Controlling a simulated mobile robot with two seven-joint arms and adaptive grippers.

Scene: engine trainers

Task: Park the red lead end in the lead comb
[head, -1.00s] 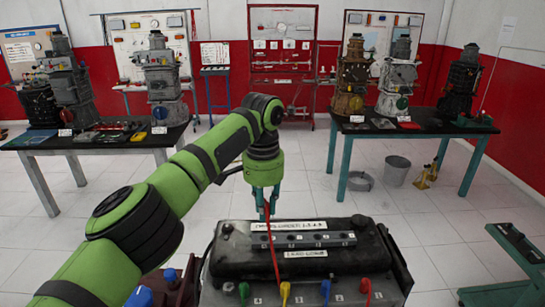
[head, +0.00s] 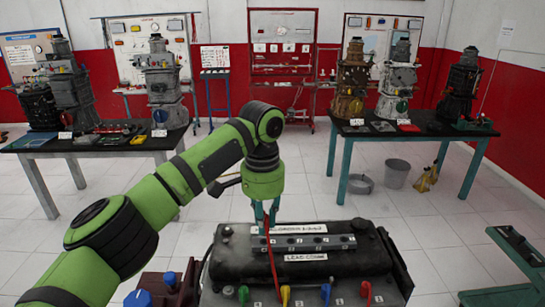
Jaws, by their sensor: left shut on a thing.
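My left gripper (head: 266,215) is shut on the red lead end, just above the left part of the lead comb. The red lead (head: 273,262) hangs from it down across the front of the black engine cover. The lead comb (head: 305,243) is a grey slotted bar lying across the top of the cover, between two white labels. The gripper partly covers the rear label and hides the lead end's tip. I cannot tell whether the lead touches the comb. My right gripper is not in view.
A blue knob (head: 138,298) is at the lower left. Two tables with engines stand behind, with open floor between them.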

